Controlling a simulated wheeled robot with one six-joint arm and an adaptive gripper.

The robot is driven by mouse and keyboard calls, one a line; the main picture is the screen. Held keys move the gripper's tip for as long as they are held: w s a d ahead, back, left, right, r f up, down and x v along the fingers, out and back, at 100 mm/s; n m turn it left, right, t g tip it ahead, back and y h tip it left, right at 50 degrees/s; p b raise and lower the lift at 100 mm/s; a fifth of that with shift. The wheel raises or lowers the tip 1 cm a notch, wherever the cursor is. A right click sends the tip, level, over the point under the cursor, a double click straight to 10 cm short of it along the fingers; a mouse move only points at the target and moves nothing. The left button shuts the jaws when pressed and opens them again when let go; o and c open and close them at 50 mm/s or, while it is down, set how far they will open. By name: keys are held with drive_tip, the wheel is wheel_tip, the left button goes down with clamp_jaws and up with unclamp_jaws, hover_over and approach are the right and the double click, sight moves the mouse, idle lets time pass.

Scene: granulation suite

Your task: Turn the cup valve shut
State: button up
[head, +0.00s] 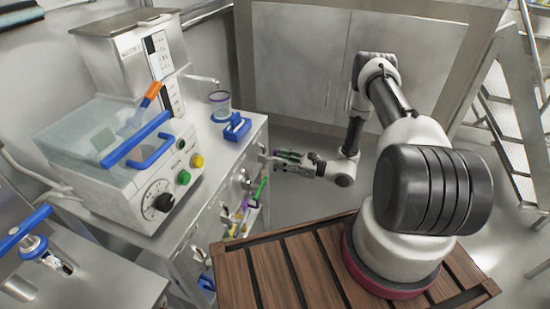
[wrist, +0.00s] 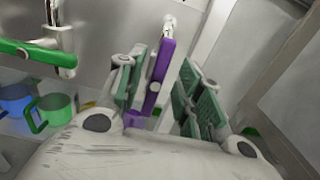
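My gripper (head: 276,159) is at the side of the steel cabinet, fingers pointing left toward its valves. In the wrist view my gripper (wrist: 158,88) has its green-padded fingers apart. A valve with a purple lever (wrist: 160,72) shows between them, with gaps on both sides; contact cannot be told. Another valve with a long green lever (wrist: 32,52) is left of the fingers, above a green cup (wrist: 55,108) and a blue cup (wrist: 15,100). A green lever (head: 260,190) also shows in the head view, below my gripper. Which lever is the cup valve is not clear.
The steel cabinet (head: 215,180) carries a machine (head: 150,185) with a clear tank, a purple-rimmed beaker (head: 220,104) and a blue item (head: 237,126). A large metal cabinet (head: 300,60) stands behind. A metal stair (head: 515,130) is at right. Open floor lies behind my gripper.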

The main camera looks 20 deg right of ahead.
drive_tip(key=shift+x, duration=1.4)
clamp_jaws()
